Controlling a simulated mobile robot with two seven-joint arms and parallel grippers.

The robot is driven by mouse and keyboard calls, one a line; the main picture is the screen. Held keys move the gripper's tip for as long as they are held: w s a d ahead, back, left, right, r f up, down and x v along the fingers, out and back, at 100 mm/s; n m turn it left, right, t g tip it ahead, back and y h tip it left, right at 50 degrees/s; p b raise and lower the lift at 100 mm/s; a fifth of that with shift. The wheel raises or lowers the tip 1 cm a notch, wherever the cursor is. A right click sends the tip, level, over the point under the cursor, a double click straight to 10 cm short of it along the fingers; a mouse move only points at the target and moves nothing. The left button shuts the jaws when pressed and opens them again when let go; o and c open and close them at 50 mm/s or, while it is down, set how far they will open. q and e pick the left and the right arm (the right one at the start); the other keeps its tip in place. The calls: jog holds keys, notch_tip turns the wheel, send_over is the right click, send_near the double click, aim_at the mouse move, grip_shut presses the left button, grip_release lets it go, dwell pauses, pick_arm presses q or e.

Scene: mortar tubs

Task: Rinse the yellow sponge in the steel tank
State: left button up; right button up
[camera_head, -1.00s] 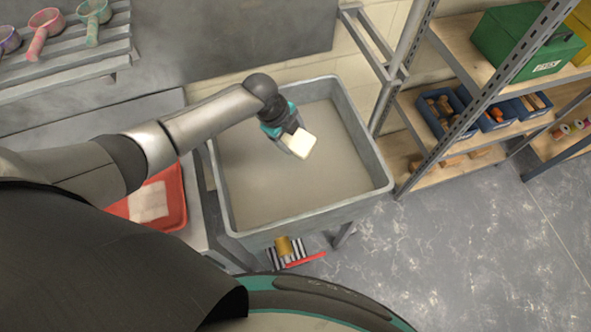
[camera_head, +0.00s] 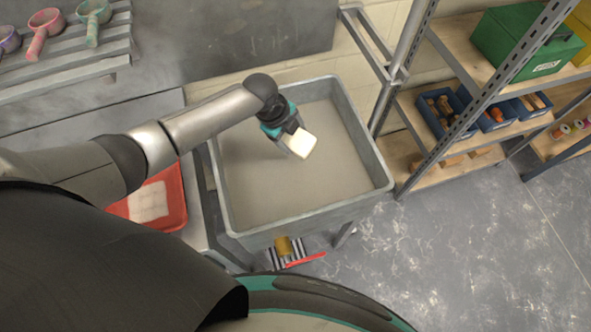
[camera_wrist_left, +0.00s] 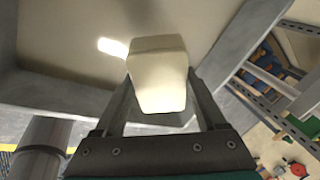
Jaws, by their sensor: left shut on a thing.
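The pale yellow sponge (camera_head: 302,143) is in my left gripper (camera_head: 296,138), over the steel tank (camera_head: 364,197). The gripper is shut on it. In the left wrist view the sponge (camera_wrist_left: 158,75) sits between the two fingers of my left gripper (camera_wrist_left: 160,108). The tank shows a flat grey-beige surface inside; I cannot tell from these frames whether the sponge touches it. My right gripper is not in view.
A red tray (camera_head: 172,192) with a whitish block stands left of the tank. A metal shelf rack with a green box (camera_head: 525,42) and blue bins (camera_head: 447,112) stands at right. Pink and green scoops (camera_head: 45,30) lie on a slatted rack at upper left.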

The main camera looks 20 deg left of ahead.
aim_at(297, 134)
pick_arm(q)
jog(key=shift+r, duration=0.1)
dwell(0.3)
notch_tip(297, 134, up, 4)
jog(key=p, duration=0.4)
dwell(0.7)
